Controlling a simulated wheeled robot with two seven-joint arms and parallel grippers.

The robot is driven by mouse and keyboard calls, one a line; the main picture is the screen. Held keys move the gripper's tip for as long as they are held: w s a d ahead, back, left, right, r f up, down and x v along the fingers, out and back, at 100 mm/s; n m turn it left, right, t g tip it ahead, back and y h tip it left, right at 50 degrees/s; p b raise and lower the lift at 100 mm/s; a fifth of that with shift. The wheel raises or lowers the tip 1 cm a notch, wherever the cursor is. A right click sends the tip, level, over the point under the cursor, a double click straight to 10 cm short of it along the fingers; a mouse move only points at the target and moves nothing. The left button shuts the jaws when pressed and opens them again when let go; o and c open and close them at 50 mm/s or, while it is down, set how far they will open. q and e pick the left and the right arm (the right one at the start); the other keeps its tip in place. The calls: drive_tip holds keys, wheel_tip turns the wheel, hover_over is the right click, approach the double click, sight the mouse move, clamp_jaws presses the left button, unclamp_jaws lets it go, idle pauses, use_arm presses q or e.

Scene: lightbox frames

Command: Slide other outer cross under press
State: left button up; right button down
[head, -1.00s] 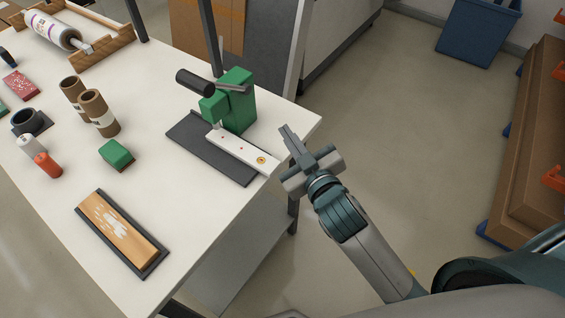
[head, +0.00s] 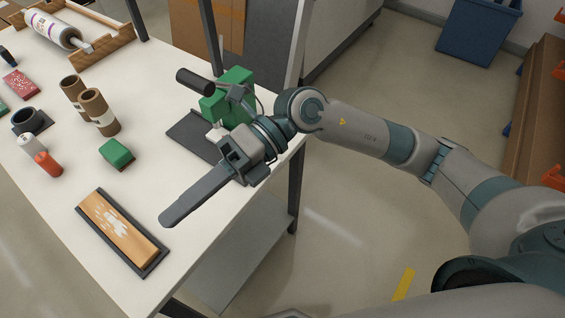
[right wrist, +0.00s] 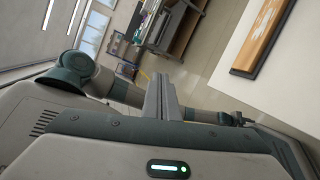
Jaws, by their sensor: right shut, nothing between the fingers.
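The green press (head: 238,80) with its dark lever handle (head: 194,82) stands on the dark base plate (head: 188,131) near the table's right edge. A small part of a white strip (head: 216,133) shows under the press head; my right wrist hides the rest. My right gripper (head: 168,217) is shut and empty. Its long fingers reach over the table in front of the press, pointing to the lower left. Its shut fingers also show in the right wrist view (right wrist: 161,97). My left gripper is in neither view.
A wooden block (head: 117,228) lies on a dark tray left of my right fingertips. A green block (head: 116,153), brown tubes (head: 97,110) and orange (head: 48,164) and white bottles stand farther left. A roll in a wooden stand is at the back.

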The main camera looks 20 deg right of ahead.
drive_tip(key=w+d+f+t+h, duration=0.2)
drive_tip(key=w+d+f+h, duration=0.1)
drive_tip(key=d+f+h, duration=0.3)
drive_tip(key=w+d+f+t+h, duration=0.2)
drive_tip(key=w+d+h, duration=0.2)
drive_tip(key=d, duration=0.4)
drive_tip(key=w+d+f+t+h, duration=0.2)
drive_tip(key=w+d+h, duration=0.2)
drive_tip(key=w+d, duration=0.3)
drive_tip(key=shift+d+f+m, duration=0.2)
drive_tip(key=shift+d+m, duration=0.1)
drive_tip(key=shift+d, duration=0.8)
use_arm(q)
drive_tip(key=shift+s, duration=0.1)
use_arm(e)
drive_tip(key=shift+f, duration=0.1)
